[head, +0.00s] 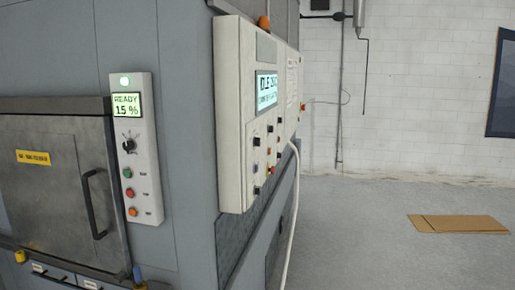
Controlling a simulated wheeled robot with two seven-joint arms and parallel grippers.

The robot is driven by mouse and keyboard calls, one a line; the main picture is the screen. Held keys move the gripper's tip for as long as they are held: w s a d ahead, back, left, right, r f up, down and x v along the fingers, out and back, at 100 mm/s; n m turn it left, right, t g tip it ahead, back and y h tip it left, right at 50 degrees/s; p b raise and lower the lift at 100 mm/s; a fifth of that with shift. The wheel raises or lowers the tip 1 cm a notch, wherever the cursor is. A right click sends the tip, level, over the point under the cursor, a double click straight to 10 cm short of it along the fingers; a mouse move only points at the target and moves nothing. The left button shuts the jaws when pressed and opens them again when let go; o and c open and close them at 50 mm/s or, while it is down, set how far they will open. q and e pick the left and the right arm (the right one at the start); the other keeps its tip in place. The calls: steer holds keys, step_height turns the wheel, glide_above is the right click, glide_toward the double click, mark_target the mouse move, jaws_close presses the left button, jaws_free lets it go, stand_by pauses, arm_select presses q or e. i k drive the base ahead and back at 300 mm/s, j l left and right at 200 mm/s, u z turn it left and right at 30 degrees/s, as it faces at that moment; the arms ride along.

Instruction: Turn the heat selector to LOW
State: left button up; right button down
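A narrow white control panel (138,150) is mounted on the grey front of the machine at the left. Its small display (126,105) reads READY 15 %. Below the display is a black rotary knob (129,145) with small marks around it; I cannot read them or tell which setting it points to. Under the knob are a green, a red and an orange button. No label in view can be read as a heat selector. Neither of my grippers shows in the head view.
A steel door (50,190) with a dark handle (94,204) is left of the panel. A larger white control box (235,130) with a display and several knobs juts out on the right side. Cardboard (458,224) lies on the open grey floor at right.

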mark_target(256, 141)
steer(key=l, duration=0.35)
steer(key=i+l+u, duration=0.35)
steer(key=i+l, duration=0.5)
